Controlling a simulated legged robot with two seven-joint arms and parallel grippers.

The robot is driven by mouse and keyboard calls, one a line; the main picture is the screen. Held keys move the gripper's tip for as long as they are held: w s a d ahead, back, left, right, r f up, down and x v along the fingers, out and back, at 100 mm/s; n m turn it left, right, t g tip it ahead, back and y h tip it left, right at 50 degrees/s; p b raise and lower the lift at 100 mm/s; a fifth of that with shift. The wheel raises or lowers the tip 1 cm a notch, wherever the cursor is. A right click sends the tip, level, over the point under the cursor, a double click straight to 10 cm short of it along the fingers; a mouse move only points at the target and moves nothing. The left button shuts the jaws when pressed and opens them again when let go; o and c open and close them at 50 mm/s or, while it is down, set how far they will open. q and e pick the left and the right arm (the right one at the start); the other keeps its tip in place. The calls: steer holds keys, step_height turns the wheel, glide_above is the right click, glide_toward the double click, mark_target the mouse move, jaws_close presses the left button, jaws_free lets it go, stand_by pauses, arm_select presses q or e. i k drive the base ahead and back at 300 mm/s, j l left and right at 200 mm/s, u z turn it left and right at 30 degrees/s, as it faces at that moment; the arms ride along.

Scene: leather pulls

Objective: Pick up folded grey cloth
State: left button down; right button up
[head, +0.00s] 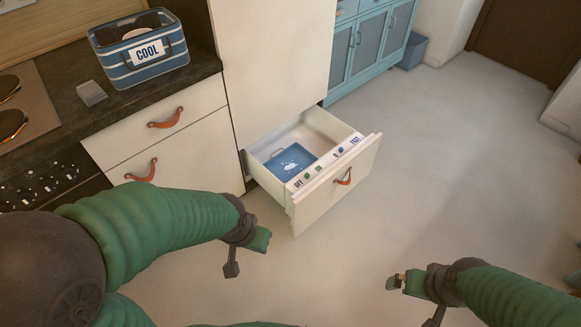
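A small, flat grey square that looks like the folded grey cloth (91,93) lies on the dark counter, in front of the blue striped basket and right of the hob. My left gripper (248,256) is low over the floor in front of the cabinets, well to the right of and below the cloth. Its fingers are spread apart with nothing between them. My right gripper (412,302) is farther right over bare floor. Its fingers also look apart and empty, though the lower one is partly cut off by the frame's bottom edge.
A blue striped basket labelled COOL (140,58) stands on the dark counter (72,112). A low drawer (335,185) is pulled open, with a blue tray-like item (290,162) inside. A hob (32,95) is at left. The floor (450,150) at right is clear.

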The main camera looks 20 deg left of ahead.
mark_target(90, 92)
steer(key=u, duration=1.8)
